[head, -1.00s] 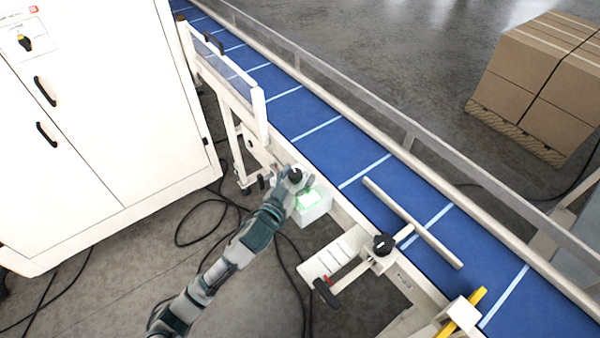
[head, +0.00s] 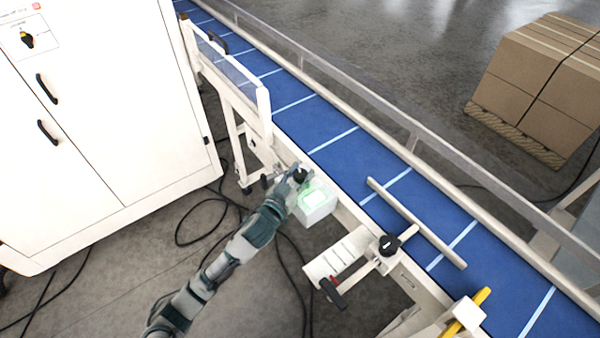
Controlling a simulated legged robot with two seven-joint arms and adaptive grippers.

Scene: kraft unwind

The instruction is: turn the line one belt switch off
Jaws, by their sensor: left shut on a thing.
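The belt switch is a small white box (head: 318,211) with a lit green face, fixed at the near side of the blue conveyor. A black knob (head: 300,175) shows at its upper left. My left gripper (head: 297,179) reaches in from the lower left and is shut on the black knob; its fingers partly hide the knob. The knob's exact angle and any label are too small to read. The blue belt (head: 350,165) with pale cross lines runs beside the box. My right gripper is not in view.
A white cabinet (head: 110,110) with black handles and a rotary switch (head: 28,40) stands at left. A clamp with a black knob (head: 388,245) and red-marked lever (head: 332,291) sits right of the box. Cables (head: 225,205) lie on the floor. Wrapped cartons (head: 545,75) stand beyond the belt.

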